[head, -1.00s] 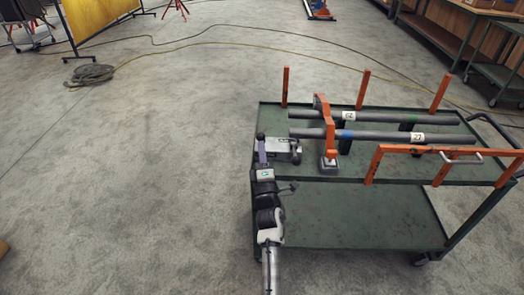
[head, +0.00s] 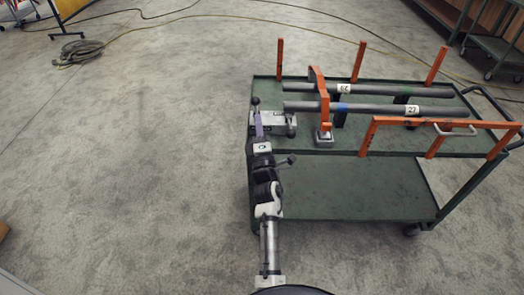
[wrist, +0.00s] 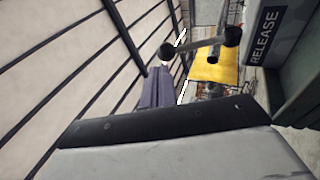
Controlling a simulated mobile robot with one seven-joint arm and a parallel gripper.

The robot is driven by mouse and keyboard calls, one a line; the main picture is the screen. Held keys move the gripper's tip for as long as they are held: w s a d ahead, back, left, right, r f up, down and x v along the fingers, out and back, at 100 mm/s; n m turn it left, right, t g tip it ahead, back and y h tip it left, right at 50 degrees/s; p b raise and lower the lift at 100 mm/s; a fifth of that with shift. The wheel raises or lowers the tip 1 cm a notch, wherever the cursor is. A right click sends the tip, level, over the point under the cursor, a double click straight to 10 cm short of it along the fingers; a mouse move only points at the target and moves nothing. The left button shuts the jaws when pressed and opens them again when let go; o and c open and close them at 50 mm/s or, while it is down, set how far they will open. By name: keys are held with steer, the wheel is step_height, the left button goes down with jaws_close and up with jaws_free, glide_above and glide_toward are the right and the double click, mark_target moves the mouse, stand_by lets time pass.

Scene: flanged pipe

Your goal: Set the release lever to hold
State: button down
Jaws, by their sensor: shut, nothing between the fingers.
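The release lever's grey box (head: 277,118) sits at the left end of the green cart's top. In the wrist view the box (wrist: 290,40) carries the word RELEASE. The dark lever (wrist: 200,44) shows there with a ball at each end, and its left ball lies just beyond my fingertips. My gripper (head: 258,122), with purple fingers, is shut and empty, and overlaps the left part of the box in the head view. Its fingers (wrist: 155,88) also show in the wrist view. I cannot tell whether they touch the lever.
Two grey pipes (head: 380,108) lie on the cart (head: 345,192) behind an orange clamp arm (head: 322,95). Orange posts (head: 358,62) and an orange rail (head: 440,122) stand at its edges.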

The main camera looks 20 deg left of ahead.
steer(key=b+v, duration=0.2)
steer(key=v, duration=0.8)
steer(key=shift+d, duration=0.1)
